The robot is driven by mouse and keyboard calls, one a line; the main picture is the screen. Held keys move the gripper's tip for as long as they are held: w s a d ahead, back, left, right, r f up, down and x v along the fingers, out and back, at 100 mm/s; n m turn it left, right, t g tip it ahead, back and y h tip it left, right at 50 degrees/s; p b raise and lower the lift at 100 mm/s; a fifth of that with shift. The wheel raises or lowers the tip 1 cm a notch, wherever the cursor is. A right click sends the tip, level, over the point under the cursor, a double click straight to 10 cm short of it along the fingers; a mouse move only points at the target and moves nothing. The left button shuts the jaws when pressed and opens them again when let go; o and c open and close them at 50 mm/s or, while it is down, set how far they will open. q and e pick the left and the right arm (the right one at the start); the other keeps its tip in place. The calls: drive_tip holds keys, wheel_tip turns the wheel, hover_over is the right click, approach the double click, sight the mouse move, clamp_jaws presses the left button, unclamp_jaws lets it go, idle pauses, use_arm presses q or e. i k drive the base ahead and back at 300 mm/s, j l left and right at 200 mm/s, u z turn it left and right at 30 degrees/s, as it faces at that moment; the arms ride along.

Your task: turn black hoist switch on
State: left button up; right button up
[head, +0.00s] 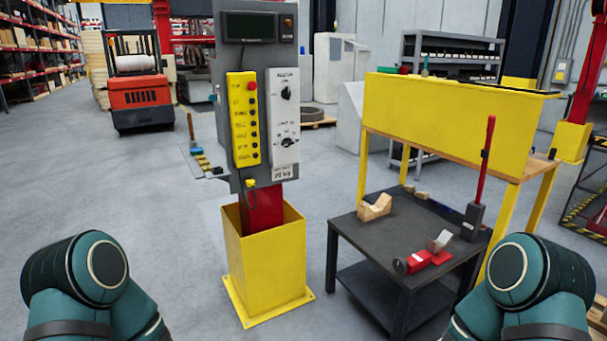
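A grey control panel (262,60) stands upright on a red post in front of me, slightly left of centre. A yellow button box (244,130) on its left side has a red button at the top and several dark buttons below. A light grey switch plate (285,120) on its right side carries two black rotary switches, an upper one (286,93) and a lower one (288,142). The labels are too small to read surely. My two teal arms show at the lower left and lower right, apart from the panel. Neither gripper is in view.
The post stands in a yellow base guard (265,264). A black low table (352,228) at right holds a red tool (422,262), a wooden piece (375,207) and a red-handled lever (486,160). A yellow-backed workbench (440,110) stands behind it. Open floor lies at left.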

sight(286, 93)
drive_tip(key=i, duration=1.5)
drive_tip(key=l+z, duration=0.05)
drive_tip(key=l, duration=0.1)
